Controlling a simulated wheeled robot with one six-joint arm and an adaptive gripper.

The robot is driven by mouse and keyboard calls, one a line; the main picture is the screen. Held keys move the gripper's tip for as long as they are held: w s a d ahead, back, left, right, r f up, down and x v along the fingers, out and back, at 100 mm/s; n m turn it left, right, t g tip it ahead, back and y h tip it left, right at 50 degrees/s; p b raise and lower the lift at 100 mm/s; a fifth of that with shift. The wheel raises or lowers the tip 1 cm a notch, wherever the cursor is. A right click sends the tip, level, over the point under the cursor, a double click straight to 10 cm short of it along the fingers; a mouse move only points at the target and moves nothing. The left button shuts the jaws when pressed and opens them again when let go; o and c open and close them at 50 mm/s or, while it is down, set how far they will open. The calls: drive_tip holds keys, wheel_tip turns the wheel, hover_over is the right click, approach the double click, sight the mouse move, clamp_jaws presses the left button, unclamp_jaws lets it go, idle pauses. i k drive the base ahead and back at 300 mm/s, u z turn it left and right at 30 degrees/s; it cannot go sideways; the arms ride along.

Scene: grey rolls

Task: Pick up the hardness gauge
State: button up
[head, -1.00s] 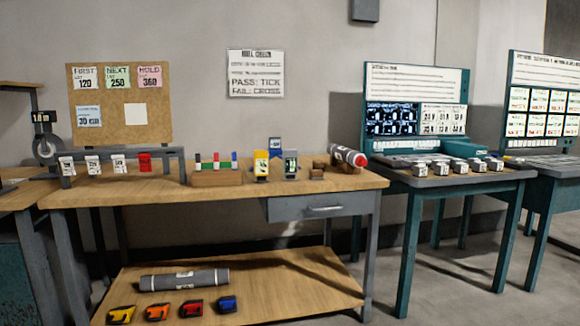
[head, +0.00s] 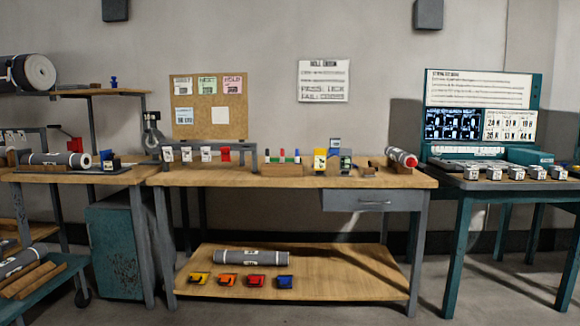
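Two small upright devices stand side by side on the wooden workbench (head: 240,178), right of its middle: a yellow one (head: 320,160) and a grey one (head: 346,161). A blue piece with a small sign (head: 335,146) stands just behind them. Either device could be the hardness gauge; I cannot read a label that settles it. Both stand free on the bench top. My gripper is not in view.
A marker block (head: 281,167) stands left of the devices, and a roll with a red end (head: 402,157) to their right. Tags hang from a grey rail (head: 228,149). A teal desk (head: 505,183) stands at right, a roll bench (head: 70,175) at left. Floor shows in front.

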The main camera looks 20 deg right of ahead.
sight(346, 154)
drive_tip(key=u, duration=0.35)
drive_tip(key=i, duration=0.8)
drive_tip(key=z, duration=0.45)
drive_tip(key=i, duration=1.85)
drive_tip(key=z, duration=1.75)
drive_tip(key=i, duration=0.8)
drive_tip(key=z, duration=0.75)
